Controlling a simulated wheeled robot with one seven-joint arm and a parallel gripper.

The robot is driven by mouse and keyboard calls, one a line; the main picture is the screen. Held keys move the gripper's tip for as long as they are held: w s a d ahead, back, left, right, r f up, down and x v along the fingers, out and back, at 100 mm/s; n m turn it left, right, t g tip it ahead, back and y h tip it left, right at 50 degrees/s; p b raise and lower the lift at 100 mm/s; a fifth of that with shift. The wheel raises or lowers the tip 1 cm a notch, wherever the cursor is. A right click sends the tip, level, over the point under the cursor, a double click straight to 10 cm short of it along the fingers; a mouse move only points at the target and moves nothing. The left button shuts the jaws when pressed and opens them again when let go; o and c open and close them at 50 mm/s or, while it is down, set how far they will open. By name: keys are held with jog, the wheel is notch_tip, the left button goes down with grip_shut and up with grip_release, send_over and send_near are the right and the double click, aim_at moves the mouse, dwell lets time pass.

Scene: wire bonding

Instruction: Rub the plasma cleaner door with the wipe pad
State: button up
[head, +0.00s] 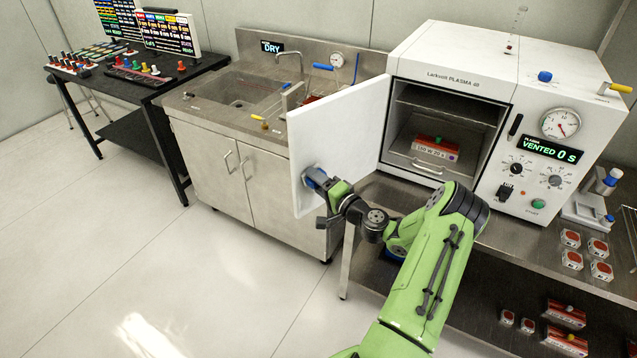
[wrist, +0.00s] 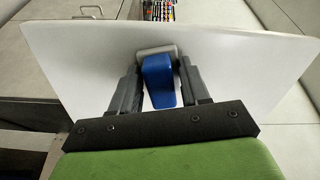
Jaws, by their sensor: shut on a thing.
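The white plasma cleaner door (head: 343,135) stands swung open to the left of the plasma cleaner (head: 455,60). My gripper (head: 318,178) is at the lower left part of the door. In the wrist view my gripper (wrist: 158,85) is shut on the wipe pad, which has a blue grip (wrist: 158,80) and a pale grey pad (wrist: 156,50). The pad's face is against or very near the door panel (wrist: 90,60); contact itself is hidden. In the head view the blue of the wipe pad (head: 314,177) shows between the fingers.
A red-based carrier (head: 436,146) sits inside the open chamber. A sink counter (head: 215,100) stands behind the door at left, and a dark table (head: 135,75) with screens is farther left. Small boxes (head: 572,259) stand on the right bench. The floor at left is clear.

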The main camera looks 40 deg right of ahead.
jog(key=shift+w, duration=1.25)
dwell(0.3)
jog(key=shift+d+b, duration=0.95)
jog(key=shift+d, duration=1.05)
jog(key=shift+a, duration=0.1)
jog(key=shift+a+b, duration=0.35)
jog(key=shift+a, duration=1.55)
jog(key=shift+w+d+r, duration=0.1)
jog(key=shift+r, duration=0.35)
jog(key=shift+b, duration=0.85)
